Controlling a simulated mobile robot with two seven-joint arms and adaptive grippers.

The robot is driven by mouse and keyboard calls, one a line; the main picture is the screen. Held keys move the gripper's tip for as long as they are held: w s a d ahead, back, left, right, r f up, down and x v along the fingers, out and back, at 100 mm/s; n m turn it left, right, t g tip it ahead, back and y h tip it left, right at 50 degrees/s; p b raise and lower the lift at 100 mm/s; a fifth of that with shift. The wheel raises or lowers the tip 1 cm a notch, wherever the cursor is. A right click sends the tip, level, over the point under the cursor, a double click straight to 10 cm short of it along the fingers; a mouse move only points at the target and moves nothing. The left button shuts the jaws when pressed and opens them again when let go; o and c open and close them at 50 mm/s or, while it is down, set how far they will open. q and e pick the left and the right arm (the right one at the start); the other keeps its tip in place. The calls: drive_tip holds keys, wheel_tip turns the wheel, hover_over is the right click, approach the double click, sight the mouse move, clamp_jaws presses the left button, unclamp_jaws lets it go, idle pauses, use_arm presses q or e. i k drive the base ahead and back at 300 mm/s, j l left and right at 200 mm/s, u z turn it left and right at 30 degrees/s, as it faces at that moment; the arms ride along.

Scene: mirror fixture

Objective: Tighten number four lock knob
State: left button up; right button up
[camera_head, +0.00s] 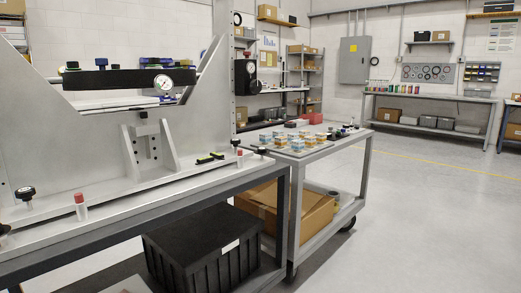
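The large grey mirror fixture (60,140) stands on a bench at the left. A black knob (25,193) on a silver stem stands upright at the front left of its base plate. Another black knob (236,143) stands near the plate's right end, and one more (262,151) sits at the corner. A partly cut-off dark knob (4,230) is at the left edge. No numbers are readable, so I cannot tell which is knob four. A black beam (115,80) with a round gauge (163,83) spans the upper fixture. Neither of my grippers is in view.
Red-capped pins (80,205) stand on the base plate. A cart (325,146) with small blocks stands right of the bench. A black crate (205,250) sits below the bench. The floor at the right (430,220) is clear.

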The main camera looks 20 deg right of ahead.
sight(262, 151)
drive_tip(key=l+u, duration=0.25)
drive_tip(key=u, duration=0.2)
drive_tip(key=i+l+u, duration=0.1)
drive_tip(key=l+u, duration=0.2)
drive_tip(key=u, duration=0.15)
drive_tip(key=l+u, duration=0.2)
drive_tip(key=l, duration=0.35)
drive_tip(key=k+l+u, duration=0.15)
drive_tip(key=l, duration=0.4)
